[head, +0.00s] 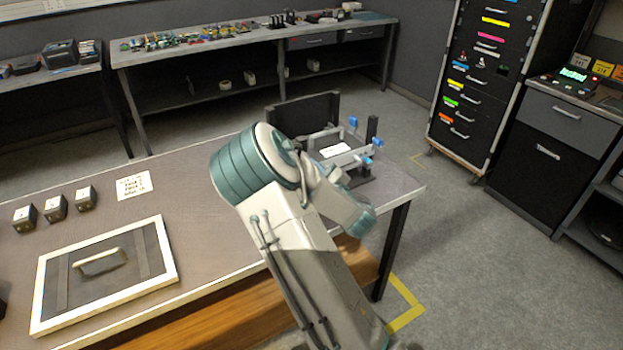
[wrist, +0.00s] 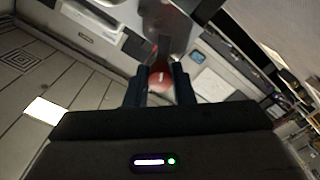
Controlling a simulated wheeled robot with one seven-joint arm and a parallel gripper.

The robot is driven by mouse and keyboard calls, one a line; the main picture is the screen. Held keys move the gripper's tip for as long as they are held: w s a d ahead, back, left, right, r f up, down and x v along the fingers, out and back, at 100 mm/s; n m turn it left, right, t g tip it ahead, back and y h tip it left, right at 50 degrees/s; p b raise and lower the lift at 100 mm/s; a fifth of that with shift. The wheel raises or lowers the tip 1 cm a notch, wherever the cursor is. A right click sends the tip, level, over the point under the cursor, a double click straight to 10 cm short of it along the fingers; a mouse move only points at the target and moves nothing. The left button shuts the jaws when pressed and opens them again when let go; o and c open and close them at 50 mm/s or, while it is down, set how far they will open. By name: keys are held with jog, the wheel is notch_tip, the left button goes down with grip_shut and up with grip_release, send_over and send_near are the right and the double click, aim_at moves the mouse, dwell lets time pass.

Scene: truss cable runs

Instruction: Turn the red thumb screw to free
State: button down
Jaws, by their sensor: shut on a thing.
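The red thumb screw (wrist: 160,75) shows in the wrist view between my two fingertips, in front of a grey metal part. My gripper (wrist: 158,90) is shut on it, one dark finger on each side. In the head view my arm hides the red screw and my gripper. The truss fixture (head: 345,155) stands at the right end of the table, with a dark back panel, light rails and several blue knobs (head: 377,142). Which way the screw is turned cannot be told.
A framed panel with a handle (head: 104,262) lies on the table (head: 190,185) at the left. Several small grey blocks (head: 56,208) and a printed sheet (head: 134,186) lie behind it. A drawer cabinet (head: 478,100) stands at the back right.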

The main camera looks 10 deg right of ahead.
jog(key=shift+n+b, duration=6.2)
jog(key=shift+b, duration=0.05)
jog(key=shift+r, duration=0.1)
jog(key=c, duration=1.2)
grip_release()
jog(key=shift+c, duration=0.2)
jog(key=v, duration=1.4)
jog(key=shift+r, duration=0.15)
